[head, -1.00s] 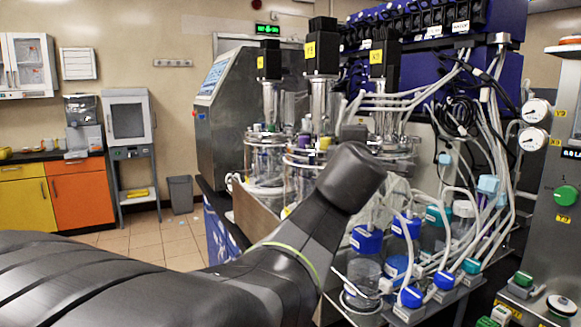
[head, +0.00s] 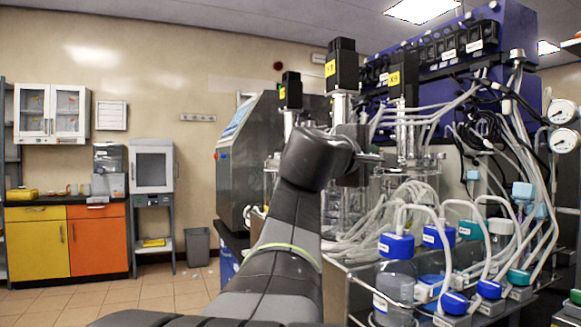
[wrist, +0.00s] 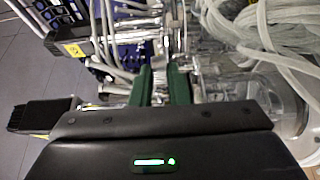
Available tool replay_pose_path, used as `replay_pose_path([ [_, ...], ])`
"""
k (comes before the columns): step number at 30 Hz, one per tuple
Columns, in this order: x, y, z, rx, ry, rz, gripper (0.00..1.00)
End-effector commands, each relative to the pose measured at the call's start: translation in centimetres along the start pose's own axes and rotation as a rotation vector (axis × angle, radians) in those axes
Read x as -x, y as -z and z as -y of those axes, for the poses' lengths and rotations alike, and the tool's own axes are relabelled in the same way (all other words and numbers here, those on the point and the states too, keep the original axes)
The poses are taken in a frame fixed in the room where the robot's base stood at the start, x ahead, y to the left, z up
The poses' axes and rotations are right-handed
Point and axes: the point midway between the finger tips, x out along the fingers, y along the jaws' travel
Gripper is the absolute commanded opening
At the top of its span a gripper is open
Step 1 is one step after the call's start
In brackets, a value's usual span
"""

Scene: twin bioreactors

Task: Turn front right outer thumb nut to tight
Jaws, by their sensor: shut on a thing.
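My gripper (wrist: 162,86) shows in the wrist view as two dark green fingers with a narrow gap, shut on a small metallic part, which I take to be the thumb nut (wrist: 161,94). The nut is mostly hidden between the fingers, so how far it is turned cannot be told. A clear glass vessel (wrist: 225,88) is just right of the fingers. My wrist covers part of the front there, and the fingertips cannot be made out.
Blue-capped bottles (head: 396,283) with looping white tubes stand in front at the right. Tall black motors (head: 341,65) rise above the vessels. A steel cabinet (head: 245,155) is behind left. The floor (head: 150,290) at the left is open.

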Motion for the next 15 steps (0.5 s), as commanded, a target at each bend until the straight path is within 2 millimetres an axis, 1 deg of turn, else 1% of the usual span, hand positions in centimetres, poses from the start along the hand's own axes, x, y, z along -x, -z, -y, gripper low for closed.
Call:
replay_pose_path([
  [6, 0.01, 0.21, 0.06, 0.0, -0.001, 0.053, 0.0],
  [15, 0.05, 0.18, -0.06, -0.003, -0.003, 0.078, 0.0],
])
